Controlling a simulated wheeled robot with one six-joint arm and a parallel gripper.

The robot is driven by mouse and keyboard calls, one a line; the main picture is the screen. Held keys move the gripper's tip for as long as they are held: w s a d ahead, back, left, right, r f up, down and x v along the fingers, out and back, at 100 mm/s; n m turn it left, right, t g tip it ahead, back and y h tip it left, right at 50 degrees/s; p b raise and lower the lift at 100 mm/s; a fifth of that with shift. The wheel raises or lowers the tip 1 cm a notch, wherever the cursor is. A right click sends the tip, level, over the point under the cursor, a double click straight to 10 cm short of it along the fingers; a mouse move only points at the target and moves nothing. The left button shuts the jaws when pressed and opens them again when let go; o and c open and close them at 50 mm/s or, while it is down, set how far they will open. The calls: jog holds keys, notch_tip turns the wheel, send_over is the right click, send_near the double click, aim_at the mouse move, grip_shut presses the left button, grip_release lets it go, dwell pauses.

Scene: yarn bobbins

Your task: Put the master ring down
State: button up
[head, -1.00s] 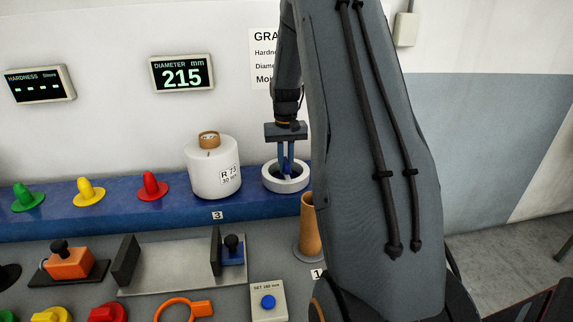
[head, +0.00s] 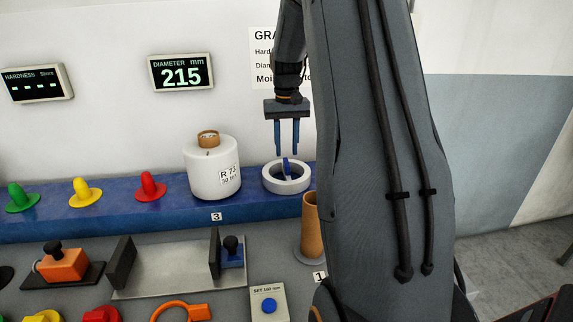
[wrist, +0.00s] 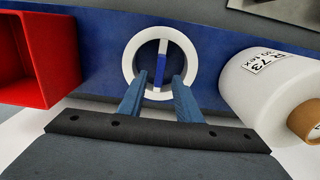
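The master ring (head: 271,184) is a thick white ring with a blue bar across its middle. It rests flat on the blue shelf, right of the white bobbin. In the wrist view the ring (wrist: 129,68) lies beyond my fingertips, with its blue bar upright in the picture. My gripper (head: 287,153) is above the ring with its two blue fingers apart and nothing between them. The fingers (wrist: 160,82) also show apart in the wrist view.
The white bobbin (head: 214,178) marked R 73 stands close left of the ring. Red (head: 150,187), yellow (head: 85,192) and green cones (head: 21,197) stand along the shelf. A brown tube (head: 311,230) stands in front. A red box (wrist: 35,60) shows in the wrist view.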

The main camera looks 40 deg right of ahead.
aim_at(286, 162)
notch_tip(286, 162, up, 5)
jog(key=b, duration=0.1)
jog(key=s+a+f+n, duration=0.2)
jog(key=s+a+f, duration=0.15)
jog(key=a, duration=0.55)
jog(key=s+a+f+n, duration=0.1)
jog(key=s+a+f, duration=0.3)
jog(key=a, duration=0.5)
jog(key=s+a+f+n, duration=0.1)
jog(key=s+a+f, duration=0.1)
jog(key=s+a, duration=0.3)
jog(key=s+a+f+n+t, duration=0.1)
jog(key=s+a, duration=0.3)
jog(key=s, duration=0.4)
jog(key=shift+a+f+t, duration=0.3)
jog(key=shift+a+f, duration=0.05)
jog(key=shift+f, duration=0.5)
jog(key=shift+f+b, duration=0.3)
jog(key=shift+b, duration=0.1)
